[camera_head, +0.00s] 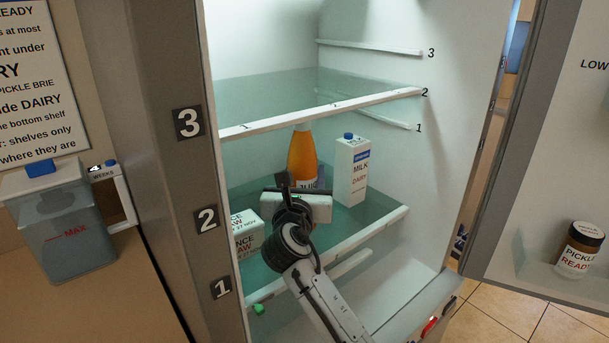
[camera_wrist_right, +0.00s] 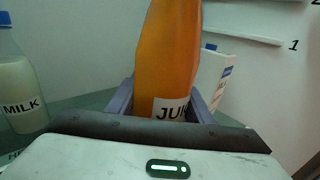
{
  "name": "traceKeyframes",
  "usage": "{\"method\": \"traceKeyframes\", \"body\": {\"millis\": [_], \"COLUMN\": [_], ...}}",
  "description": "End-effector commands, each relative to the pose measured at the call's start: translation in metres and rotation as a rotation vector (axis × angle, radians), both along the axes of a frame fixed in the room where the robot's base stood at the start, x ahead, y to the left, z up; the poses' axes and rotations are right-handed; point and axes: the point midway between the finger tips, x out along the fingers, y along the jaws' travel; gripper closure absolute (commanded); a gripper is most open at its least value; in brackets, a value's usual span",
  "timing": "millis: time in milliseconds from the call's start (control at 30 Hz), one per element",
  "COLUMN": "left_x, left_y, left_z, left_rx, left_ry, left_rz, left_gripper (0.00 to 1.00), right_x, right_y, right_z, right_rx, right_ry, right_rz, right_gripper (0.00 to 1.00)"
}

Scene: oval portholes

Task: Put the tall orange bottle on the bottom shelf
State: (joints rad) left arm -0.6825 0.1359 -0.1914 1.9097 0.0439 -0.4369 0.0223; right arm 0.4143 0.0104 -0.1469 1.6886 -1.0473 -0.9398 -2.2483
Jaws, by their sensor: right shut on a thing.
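The tall orange juice bottle (camera_head: 302,156), labelled JUICE in part, stands upright at or just above the lower of two glass shelves in the fridge; its base is hidden. It also shows in the right wrist view (camera_wrist_right: 167,60). My right gripper (camera_head: 297,192) reaches in from the front and is shut on the bottle, with a finger on each side (camera_wrist_right: 160,105). The lower glass shelf (camera_head: 372,229) has a white front edge. Below it is an open space at the fridge bottom. My left gripper is in neither view.
A milk carton (camera_head: 351,172) stands right of the bottle; white RAW packs (camera_head: 246,233) lie left. A milk bottle (camera_wrist_right: 18,85) shows in the wrist view. The upper glass shelf (camera_head: 290,123) looks empty. A pickle jar (camera_head: 580,250) sits in the open door.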

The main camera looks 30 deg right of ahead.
Motion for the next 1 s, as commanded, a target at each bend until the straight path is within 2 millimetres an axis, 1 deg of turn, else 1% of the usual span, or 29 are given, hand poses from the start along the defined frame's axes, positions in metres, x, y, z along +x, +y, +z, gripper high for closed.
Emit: {"method": "traceKeyframes", "body": {"millis": [33, 367, 400, 500, 733, 833, 967, 1000], "left_x": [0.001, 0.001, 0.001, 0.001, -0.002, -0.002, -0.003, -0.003], "left_y": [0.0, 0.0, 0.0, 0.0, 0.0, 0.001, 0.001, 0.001], "left_z": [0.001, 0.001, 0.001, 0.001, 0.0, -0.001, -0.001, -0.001], "left_rx": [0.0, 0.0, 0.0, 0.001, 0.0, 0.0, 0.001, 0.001], "left_ry": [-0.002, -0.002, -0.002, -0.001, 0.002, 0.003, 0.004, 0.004], "left_rz": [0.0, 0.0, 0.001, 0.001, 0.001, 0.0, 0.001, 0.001], "left_gripper": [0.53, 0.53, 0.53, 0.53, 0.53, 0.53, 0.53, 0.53], "right_x": [0.0, 0.0, 0.0, 0.0, 0.0, -0.001, -0.014, -0.02], "right_y": [0.0, 0.0, 0.0, 0.0, 0.0, 0.0, 0.01, 0.015], "right_z": [0.005, 0.002, -0.001, -0.001, -0.001, 0.002, 0.001, 0.001], "right_rx": [-0.003, -0.004, -0.001, -0.001, -0.001, -0.001, -0.001, 0.0], "right_ry": [-0.011, -0.011, -0.005, -0.004, -0.004, -0.006, -0.004, -0.005], "right_rz": [0.002, 0.001, 0.001, 0.0, 0.0, 0.0, 0.001, 0.002], "right_gripper": [0.99, 0.99, 0.48, 0.35, 0.35, 0.35, 0.35, 0.35]}}
